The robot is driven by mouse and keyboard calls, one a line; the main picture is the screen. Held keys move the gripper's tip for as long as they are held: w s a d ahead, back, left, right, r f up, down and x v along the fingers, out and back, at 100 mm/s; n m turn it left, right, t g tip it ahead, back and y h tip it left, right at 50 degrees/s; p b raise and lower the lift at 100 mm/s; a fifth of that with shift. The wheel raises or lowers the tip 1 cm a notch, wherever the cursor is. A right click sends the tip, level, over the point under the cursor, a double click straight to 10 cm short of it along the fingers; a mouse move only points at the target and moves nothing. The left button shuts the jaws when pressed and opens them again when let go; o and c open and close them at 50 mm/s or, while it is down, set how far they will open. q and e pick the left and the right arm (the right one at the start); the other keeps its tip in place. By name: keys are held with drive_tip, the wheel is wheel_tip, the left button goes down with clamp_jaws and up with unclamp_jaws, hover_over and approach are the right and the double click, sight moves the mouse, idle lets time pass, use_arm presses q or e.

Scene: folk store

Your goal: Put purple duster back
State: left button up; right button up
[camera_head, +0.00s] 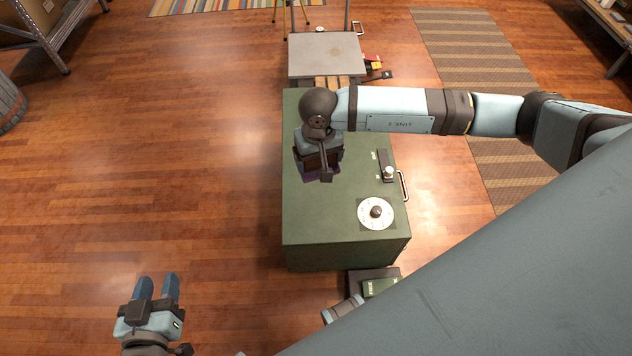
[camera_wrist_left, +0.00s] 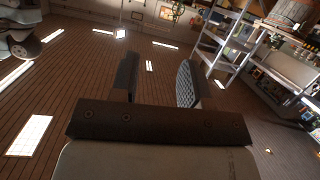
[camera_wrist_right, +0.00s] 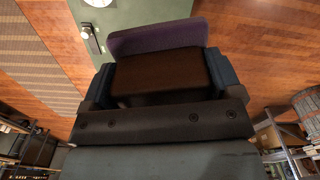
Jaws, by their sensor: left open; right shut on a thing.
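The purple duster has a brown block body and a purple pad; in the right wrist view the purple duster (camera_wrist_right: 158,72) sits between the fingers of my right gripper (camera_wrist_right: 160,78). In the head view the right gripper (camera_head: 319,160) is over the green cabinet top (camera_head: 330,225), shut on the duster (camera_head: 322,174), which is mostly hidden under the wrist. A purple edge shows below it. I cannot tell whether the pad touches the surface. My left gripper (camera_head: 157,288) is open and empty over the wooden floor at lower left; its fingers also show in the left wrist view (camera_wrist_left: 160,85).
The green top carries a round white dial (camera_head: 376,212) and a knob on a dark plate (camera_head: 387,171) at its right side. A grey board (camera_head: 326,54) stands beyond it. A striped mat (camera_head: 465,60) lies at right.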

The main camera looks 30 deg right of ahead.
drive_tip(key=w+f+m+b, duration=0.1)
drive_tip(key=f+b, duration=0.7)
drive_tip(key=f, duration=0.3)
drive_tip(key=w+d+f+m+b, duration=0.1)
drive_tip(key=w+f+b, duration=0.1)
drive_tip(key=f+b, duration=0.6)
drive_tip(key=w+d+f+m+b, duration=0.1)
drive_tip(key=w+f+b, duration=0.1)
drive_tip(key=f+b, duration=0.7)
wheel_tip(320, 180, down, 6)
drive_tip(key=shift+r, duration=0.1)
wheel_tip(320, 180, down, 4)
drive_tip(key=shift+r+b, duration=0.15)
drive_tip(key=shift+b, duration=0.6)
use_arm(q)
drive_tip(key=d+f+m+h, duration=0.1)
drive_tip(key=d+f+h, duration=0.2)
drive_tip(key=f, duration=0.8)
drive_tip(key=shift+w+d+f+m+t+h, duration=0.2)
drive_tip(key=shift+d+f+m+t+h, duration=0.1)
drive_tip(key=shift+d+f+m+h, duration=0.15)
